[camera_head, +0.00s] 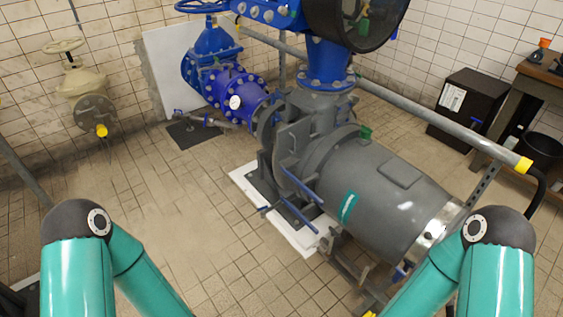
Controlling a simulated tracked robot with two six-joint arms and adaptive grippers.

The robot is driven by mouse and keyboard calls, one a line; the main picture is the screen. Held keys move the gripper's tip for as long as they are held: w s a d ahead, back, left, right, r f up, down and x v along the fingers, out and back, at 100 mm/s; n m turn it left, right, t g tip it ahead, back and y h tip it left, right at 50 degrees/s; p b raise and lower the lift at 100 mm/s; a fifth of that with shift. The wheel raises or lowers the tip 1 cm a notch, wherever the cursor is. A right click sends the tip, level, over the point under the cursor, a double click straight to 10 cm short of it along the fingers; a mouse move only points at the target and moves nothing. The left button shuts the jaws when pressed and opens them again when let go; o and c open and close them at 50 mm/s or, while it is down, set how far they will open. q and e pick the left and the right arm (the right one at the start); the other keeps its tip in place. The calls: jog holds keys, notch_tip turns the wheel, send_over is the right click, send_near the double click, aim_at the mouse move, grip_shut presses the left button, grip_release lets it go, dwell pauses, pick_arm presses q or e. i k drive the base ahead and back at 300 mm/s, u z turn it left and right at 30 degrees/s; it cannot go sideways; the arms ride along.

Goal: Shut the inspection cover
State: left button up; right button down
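I cannot tell for certain which part is the inspection cover. A large round dark piece with a thick rim (352,22) is at the top of the picture, above the blue pipe flange (327,78), and is cut off by the top edge. It may be a cover or an open pipe end. A small raised rectangular plate (400,173) lies flat on the grey pump body (375,195). My two teal arms show at the bottom left and bottom right. Both grippers are out of the picture.
Blue pipework (230,90) joins the pump at the back. A grey rail with a yellow end (440,120) runs along the right. A black box (472,105) and a wooden table (543,85) stand at the right. The tiled floor (170,215) is clear at the left.

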aim_at(290, 139)
jog(key=z, duration=0.15)
jog(key=i, duration=1.1)
jog(key=u, duration=0.25)
